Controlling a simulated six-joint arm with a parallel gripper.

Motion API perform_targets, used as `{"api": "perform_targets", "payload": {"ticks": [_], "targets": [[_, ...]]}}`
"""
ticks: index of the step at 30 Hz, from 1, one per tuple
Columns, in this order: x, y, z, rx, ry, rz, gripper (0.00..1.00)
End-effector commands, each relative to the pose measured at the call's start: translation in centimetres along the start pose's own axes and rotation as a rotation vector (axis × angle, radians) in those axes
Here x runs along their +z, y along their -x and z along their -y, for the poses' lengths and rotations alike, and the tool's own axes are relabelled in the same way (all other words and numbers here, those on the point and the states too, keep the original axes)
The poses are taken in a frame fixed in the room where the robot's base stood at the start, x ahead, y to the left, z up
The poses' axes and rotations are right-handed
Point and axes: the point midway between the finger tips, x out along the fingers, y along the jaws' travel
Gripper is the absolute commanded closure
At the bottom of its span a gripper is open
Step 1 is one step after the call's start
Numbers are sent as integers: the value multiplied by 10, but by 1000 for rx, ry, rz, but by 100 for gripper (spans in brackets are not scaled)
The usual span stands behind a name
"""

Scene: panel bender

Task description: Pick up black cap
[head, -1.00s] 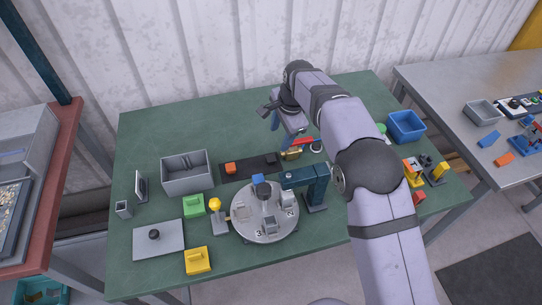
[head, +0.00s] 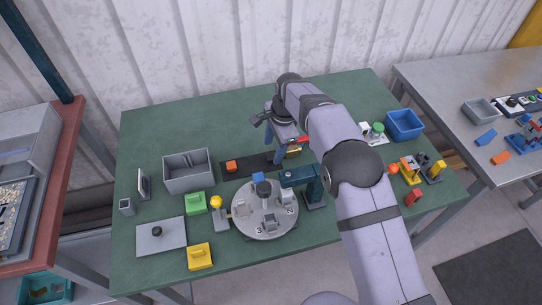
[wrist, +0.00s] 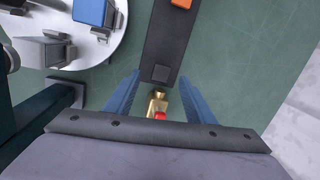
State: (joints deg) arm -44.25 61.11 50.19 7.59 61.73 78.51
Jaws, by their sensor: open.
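A small dark square block, which looks like the black cap (wrist: 160,73), sits on the black strip (wrist: 172,42) in the wrist view, near the strip's near end. My gripper (wrist: 159,82) is open and empty, its two blue fingers standing apart on either side of that end of the strip. The cap lies between or just beyond the fingertips; the height gap cannot be told. In the head view my gripper (head: 286,156) is over the right end of the black strip (head: 245,166), and the cap is hard to make out there.
A brass fitting with a red part (wrist: 157,106) is close behind the cap, between the fingers. An orange block (head: 231,166) sits farther along the strip. The round turntable (head: 264,226) and a dark teal post (head: 314,190) stand nearby. Green table behind the strip is clear.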

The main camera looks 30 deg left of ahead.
Motion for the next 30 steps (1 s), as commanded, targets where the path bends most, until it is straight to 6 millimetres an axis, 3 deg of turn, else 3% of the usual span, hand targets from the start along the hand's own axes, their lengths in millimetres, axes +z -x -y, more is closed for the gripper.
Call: {"api": "perform_targets", "payload": {"ticks": [9, 20, 25, 30], "targets": [[0, -32, 2, 1, 0, 0, 50], [-1, -38, 2, -1, 0, 0, 50], [-1, -38, 2, -1, 0, 0, 91], [-1, -38, 2, -1, 0, 0, 94]]}}
